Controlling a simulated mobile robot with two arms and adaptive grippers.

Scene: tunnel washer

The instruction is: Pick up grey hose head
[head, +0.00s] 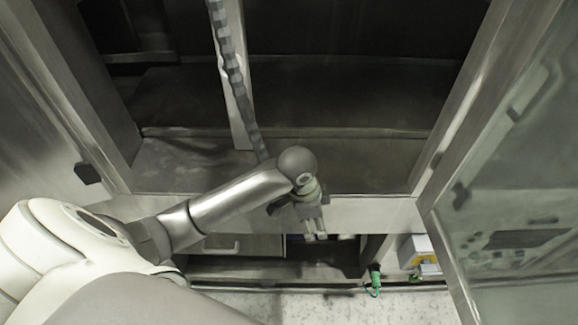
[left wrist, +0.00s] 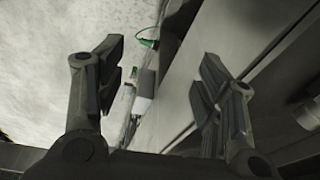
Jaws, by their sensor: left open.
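A grey ribbed hose (head: 236,75) hangs down in the open machine in the head view. Its lower end passes behind my left arm, and I cannot make out a hose head there. My left gripper (head: 315,236) is to the right of and below the visible end of the hose, in front of the machine's lower front edge. In the left wrist view my left gripper (left wrist: 160,90) has its two fingers wide apart with nothing held between them. A pale rounded part (left wrist: 311,114) shows at the right edge there; I cannot tell what it is. My right gripper is not in view.
A glass-panelled door (head: 520,190) stands open at the right. A green connector (head: 375,280) and a yellow and white box (head: 418,252) are low at the right of the opening.

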